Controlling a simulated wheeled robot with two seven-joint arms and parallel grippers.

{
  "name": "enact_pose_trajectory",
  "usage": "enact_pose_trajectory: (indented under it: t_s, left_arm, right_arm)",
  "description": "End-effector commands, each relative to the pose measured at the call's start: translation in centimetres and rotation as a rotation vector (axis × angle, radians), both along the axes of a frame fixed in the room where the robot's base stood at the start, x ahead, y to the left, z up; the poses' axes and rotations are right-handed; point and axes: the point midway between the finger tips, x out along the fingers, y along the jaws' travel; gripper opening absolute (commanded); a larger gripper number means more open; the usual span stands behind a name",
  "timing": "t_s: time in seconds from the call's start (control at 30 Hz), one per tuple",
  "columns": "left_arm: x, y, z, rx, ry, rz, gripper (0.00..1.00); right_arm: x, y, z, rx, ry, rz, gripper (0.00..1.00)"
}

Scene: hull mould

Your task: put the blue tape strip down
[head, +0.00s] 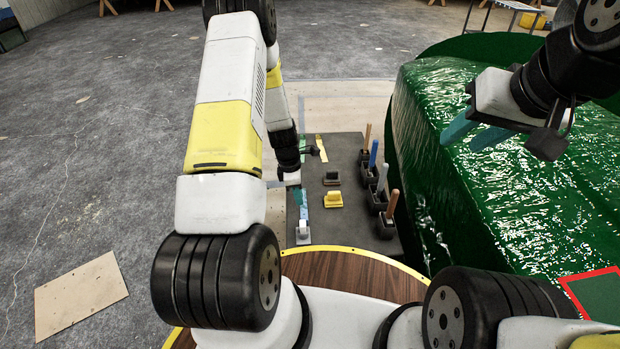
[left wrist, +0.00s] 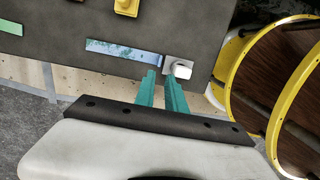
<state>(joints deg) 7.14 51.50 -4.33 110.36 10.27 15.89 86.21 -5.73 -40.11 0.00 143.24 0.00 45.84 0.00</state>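The blue tape strip (left wrist: 122,50) lies along the dark board, its right end close to a pale grey block in the left wrist view. In the head view the strip (head: 303,211) is partly hidden by my left gripper (head: 299,194). In the left wrist view that gripper (left wrist: 161,76) has its teal fingers a narrow gap apart, with nothing seen between them. Its fingertips are beside the strip's block end; whether they touch it I cannot tell. My right gripper (head: 462,143) is open and empty over the green hull mould (head: 440,190).
The hull mould is close to the right.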

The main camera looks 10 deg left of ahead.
Motion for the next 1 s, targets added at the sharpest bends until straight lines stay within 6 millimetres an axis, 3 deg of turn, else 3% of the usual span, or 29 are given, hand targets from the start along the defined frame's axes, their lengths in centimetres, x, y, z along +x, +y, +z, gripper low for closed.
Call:
enact_pose_trajectory:
  t_s: [0.17, 0.33, 0.47, 0.7, 0.9, 1.0]
  left_arm:
    - [0.7, -0.2, 4.2, 0.001, -0.046, -0.085, 0.15]
    - [0.8, -1.2, 13.9, 0.016, -0.164, -0.343, 0.15]
    - [-0.8, -2.2, 21.6, 0.048, -0.261, -0.577, 0.15]
    - [-6.7, -3.7, 33.2, 0.152, -0.433, -1.004, 0.15]
    - [-13.5, -4.5, 39.7, 0.284, -0.555, -1.354, 0.15]
    - [-17.0, -4.7, 41.6, 0.359, -0.599, -1.515, 0.15]
  right_arm:
    - [0.0, 0.0, 0.0, 0.000, 0.000, 0.000, 0.36]
    - [0.0, 0.0, 0.0, 0.000, 0.000, 0.000, 0.36]
    - [0.0, 0.0, 0.0, 0.000, 0.000, 0.000, 0.36]
    - [0.0, 0.0, 0.0, 0.000, 0.000, 0.000, 0.36]
    - [0.0, 0.0, 0.0, 0.000, 0.000, 0.000, 0.36]
    - [0.0, 0.0, 0.0, 0.000, 0.000, 0.000, 0.36]
